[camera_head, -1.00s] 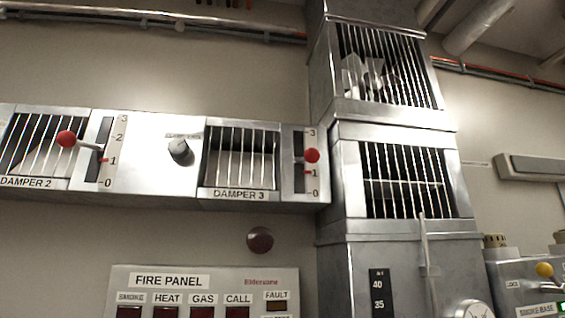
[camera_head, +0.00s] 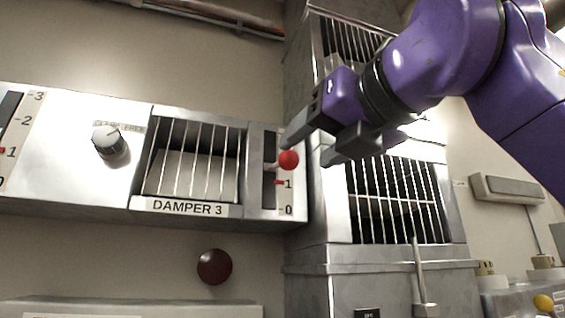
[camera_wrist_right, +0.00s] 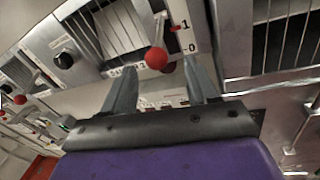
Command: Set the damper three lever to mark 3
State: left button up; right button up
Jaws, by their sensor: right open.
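The damper three lever has a red ball knob (camera_head: 288,160) on a short stem, in a vertical slot right of the DAMPER 3 grille (camera_head: 192,160). Its red pointer (camera_head: 280,183) is level with mark 1. Marks 0 and 1 show; the upper marks are hidden behind my right gripper. My right gripper (camera_head: 305,150) is open, with its fingertips close to the knob. In the right wrist view the knob (camera_wrist_right: 156,58) shows just beyond and between the open fingers; I cannot tell whether they touch it. My left gripper is not in view.
A dark knob with a pale face (camera_head: 109,142) is left of the grille. A metal duct (camera_head: 325,270) with barred openings stands close on the right. A dark red round button (camera_head: 214,266) is on the wall below.

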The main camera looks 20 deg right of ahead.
aim_at(291, 152)
jog(key=w, duration=0.1)
jog(key=w+a, duration=0.1)
jog(key=w+a+p, duration=0.1)
jog(key=shift+w+r, duration=0.25)
jog(key=x, duration=0.2)
jog(key=p+x, duration=0.1)
jog(key=shift+w+d+f, duration=0.1)
jog(key=shift+w+f, duration=0.15)
jog(key=shift+w, duration=0.2)
jog(key=shift+w+f, duration=0.1)
jog(key=shift+w, duration=0.25)
jog(key=shift+s+d, duration=0.1)
jog(key=shift+s, duration=0.4)
jog(key=shift+w, duration=0.1)
grip_shut()
